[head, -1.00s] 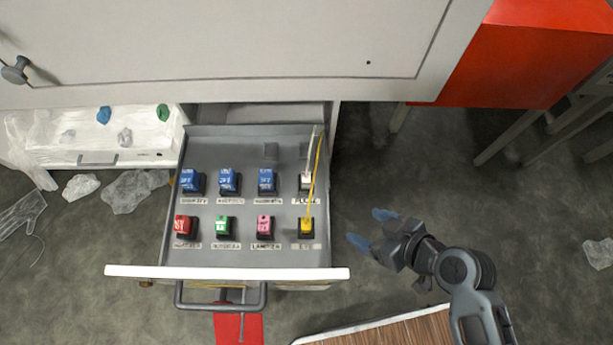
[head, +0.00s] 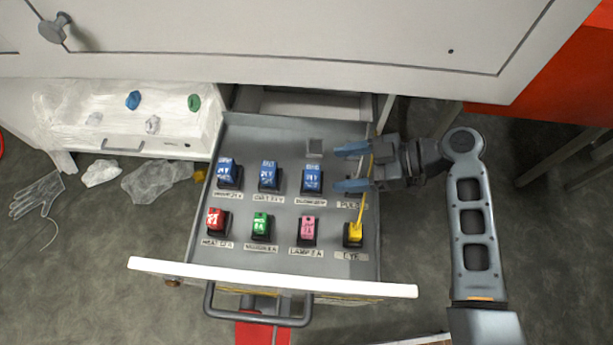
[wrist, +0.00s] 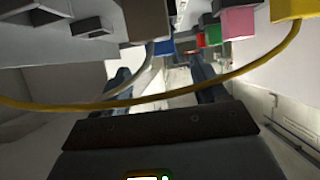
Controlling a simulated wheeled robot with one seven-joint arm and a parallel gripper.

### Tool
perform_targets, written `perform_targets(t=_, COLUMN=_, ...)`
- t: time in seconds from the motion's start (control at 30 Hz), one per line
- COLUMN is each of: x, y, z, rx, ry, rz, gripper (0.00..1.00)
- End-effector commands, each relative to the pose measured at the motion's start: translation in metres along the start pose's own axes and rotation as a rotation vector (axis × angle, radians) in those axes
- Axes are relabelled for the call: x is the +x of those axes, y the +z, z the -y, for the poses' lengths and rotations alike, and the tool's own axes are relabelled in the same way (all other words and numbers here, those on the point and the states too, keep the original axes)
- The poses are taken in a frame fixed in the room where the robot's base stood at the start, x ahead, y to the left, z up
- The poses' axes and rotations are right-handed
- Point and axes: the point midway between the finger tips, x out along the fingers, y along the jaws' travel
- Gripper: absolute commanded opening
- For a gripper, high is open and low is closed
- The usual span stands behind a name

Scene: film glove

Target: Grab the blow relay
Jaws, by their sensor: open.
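Three blue relays stand in the back row of the open drawer (head: 280,218). The rightmost blue relay (head: 312,179) has a label that seems to start with "BLOW", though the print is small and blurred. My gripper (head: 342,168) is open, its blue fingers pointing left, just to the right of that relay. Nothing visible is between the fingers. In the wrist view, my gripper (wrist: 160,80) shows its two dark fingers, with a blue block (wrist: 163,47) beyond, between them in the picture. I cannot tell the fingers' height relative to the relay. The "PULSE"-like position is partly hidden by my gripper.
Red (head: 215,220), green (head: 262,226), pink (head: 307,230) and yellow (head: 353,234) relays form the front row. A yellow wire (head: 363,205) rises from the yellow relay and crosses by my gripper; it spans the wrist view (wrist: 235,75). The white cabinet face (head: 300,40) overhangs the drawer's back.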

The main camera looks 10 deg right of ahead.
Motion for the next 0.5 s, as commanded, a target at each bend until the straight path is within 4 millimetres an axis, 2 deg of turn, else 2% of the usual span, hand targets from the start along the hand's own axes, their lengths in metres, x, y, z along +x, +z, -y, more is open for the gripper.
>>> perform_targets(t=0.4, x=0.053, y=0.003, z=0.002, rx=0.002, ry=-0.001, rz=0.001, gripper=0.72)
perform_targets(t=0.5, x=0.06, y=0.003, z=0.002, rx=0.003, ry=0.0, rz=0.001, gripper=0.72)
